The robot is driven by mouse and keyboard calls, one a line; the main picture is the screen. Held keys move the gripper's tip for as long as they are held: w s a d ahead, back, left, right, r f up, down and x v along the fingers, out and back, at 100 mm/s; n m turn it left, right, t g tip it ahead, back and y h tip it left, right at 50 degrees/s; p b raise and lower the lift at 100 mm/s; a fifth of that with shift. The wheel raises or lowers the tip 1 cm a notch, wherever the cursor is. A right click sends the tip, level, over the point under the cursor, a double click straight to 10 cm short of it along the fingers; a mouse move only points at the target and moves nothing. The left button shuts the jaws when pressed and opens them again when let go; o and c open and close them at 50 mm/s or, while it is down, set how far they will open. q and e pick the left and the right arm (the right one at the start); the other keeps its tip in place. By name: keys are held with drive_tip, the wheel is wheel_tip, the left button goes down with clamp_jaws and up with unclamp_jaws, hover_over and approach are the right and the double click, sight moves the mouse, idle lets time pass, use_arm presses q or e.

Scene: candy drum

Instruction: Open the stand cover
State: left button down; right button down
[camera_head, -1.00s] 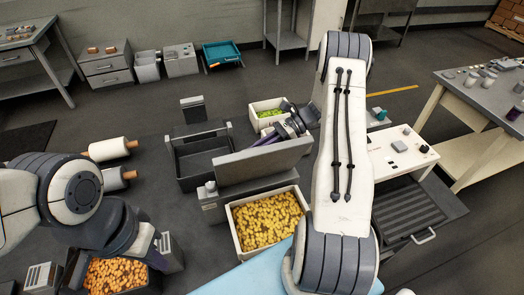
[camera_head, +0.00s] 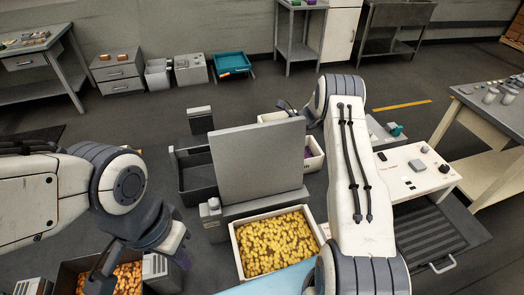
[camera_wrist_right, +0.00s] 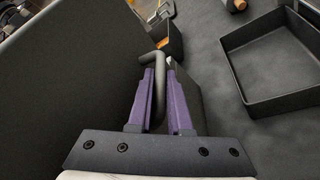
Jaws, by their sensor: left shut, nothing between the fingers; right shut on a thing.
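The stand cover (camera_head: 258,165) is a large flat grey panel, now raised and tilted up behind the yellow candy crate in the head view. In the right wrist view its dark face (camera_wrist_right: 60,85) fills the left side. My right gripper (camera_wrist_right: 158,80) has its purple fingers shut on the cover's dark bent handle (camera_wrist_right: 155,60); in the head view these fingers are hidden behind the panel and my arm. My left gripper (camera_head: 183,258) is shut and empty, low on the left beside the orange candy bin, apart from the cover.
A white crate of yellow candy (camera_head: 275,245) stands in front of the cover. A bin of orange candy (camera_head: 128,278) is at lower left. A dark open bin (camera_head: 196,180) stands left of the cover. A white control table (camera_head: 415,175) is at right.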

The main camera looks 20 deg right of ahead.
use_arm(q)
drive_tip(key=shift+d, duration=0.1)
use_arm(e)
drive_tip(key=shift+f, duration=0.1)
drive_tip(key=c, duration=1.1)
unclamp_jaws()
drive_tip(key=shift+a, duration=0.15)
